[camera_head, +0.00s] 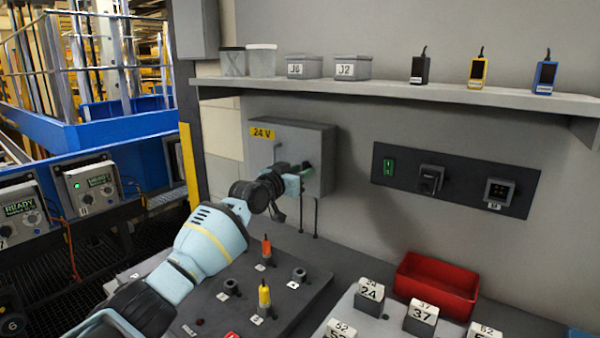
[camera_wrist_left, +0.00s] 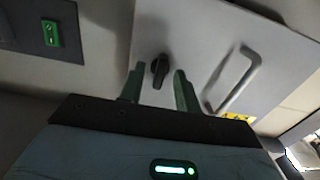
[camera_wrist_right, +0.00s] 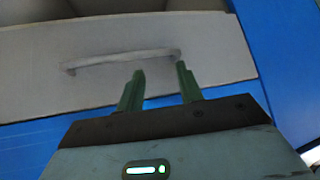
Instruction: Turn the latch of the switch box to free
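The switch box (camera_head: 322,148) is a grey wall box with a yellow "24 V" label, below the shelf in the head view. In the left wrist view its grey door (camera_wrist_left: 205,35) carries a bar handle (camera_wrist_left: 234,80) and a small dark latch knob (camera_wrist_left: 160,70). My left gripper (camera_head: 306,171) is at the box's front. In the left wrist view the left gripper (camera_wrist_left: 157,82) is open, with the latch between or just beyond its two green fingers; I see no contact. My right gripper (camera_wrist_right: 158,75) is open and empty, facing a grey panel with a bar handle (camera_wrist_right: 122,60).
A shelf (camera_head: 380,90) with tubs and small devices runs above the box. A dark switch panel (camera_head: 455,180) is on the wall to the right. Below are a pegged board (camera_head: 310,290), a red bin (camera_head: 437,286) and numbered blocks (camera_head: 421,316).

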